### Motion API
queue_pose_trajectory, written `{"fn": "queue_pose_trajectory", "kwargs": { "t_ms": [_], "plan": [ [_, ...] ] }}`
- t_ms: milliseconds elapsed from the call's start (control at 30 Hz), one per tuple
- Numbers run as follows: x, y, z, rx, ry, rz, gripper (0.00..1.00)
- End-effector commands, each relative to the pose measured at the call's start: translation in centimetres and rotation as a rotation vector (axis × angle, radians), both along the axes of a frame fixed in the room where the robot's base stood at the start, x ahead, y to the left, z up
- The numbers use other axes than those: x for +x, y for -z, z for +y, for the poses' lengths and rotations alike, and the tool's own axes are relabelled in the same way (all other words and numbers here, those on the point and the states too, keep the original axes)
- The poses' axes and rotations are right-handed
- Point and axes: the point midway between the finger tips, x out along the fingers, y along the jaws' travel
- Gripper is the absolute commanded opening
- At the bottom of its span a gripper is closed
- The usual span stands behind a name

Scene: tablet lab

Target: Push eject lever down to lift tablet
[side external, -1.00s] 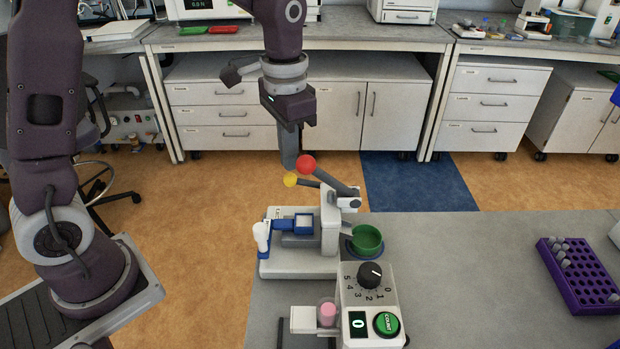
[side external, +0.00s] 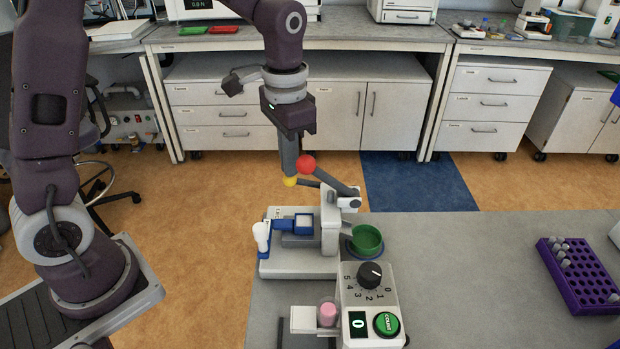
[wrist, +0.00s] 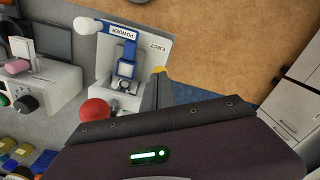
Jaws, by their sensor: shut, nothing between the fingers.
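The tablet press (side external: 298,262) stands at the counter's left edge. It has a lever with a red ball (side external: 306,164) and a lower lever with a yellow knob (side external: 290,181). In the wrist view the yellow knob (wrist: 159,70) is near the EJECT label (wrist: 158,47), and the red ball (wrist: 94,111) is to its left and nearer. My gripper (side external: 289,176) is shut and empty, pointing down with its tips right at the yellow knob; I cannot tell whether they touch. I see no tablet in the press.
A purple rack (side external: 580,275) is far right; the counter between is clear.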

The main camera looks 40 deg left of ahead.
Motion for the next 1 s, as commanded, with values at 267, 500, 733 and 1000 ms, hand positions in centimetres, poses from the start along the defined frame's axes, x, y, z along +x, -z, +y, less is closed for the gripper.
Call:
{"fn": "queue_pose_trajectory", "kwargs": {
  "t_ms": [267,500,733,1000],
  "plan": [
    [0.0,0.4,0.0,0.000,0.000,0.000,0.00],
    [-0.1,0.8,0.1,0.000,0.000,0.001,0.00],
    [-0.1,0.9,0.1,0.000,0.000,0.000,0.00],
    [-0.1,1.4,0.1,0.000,0.000,0.000,0.00]
  ]
}}
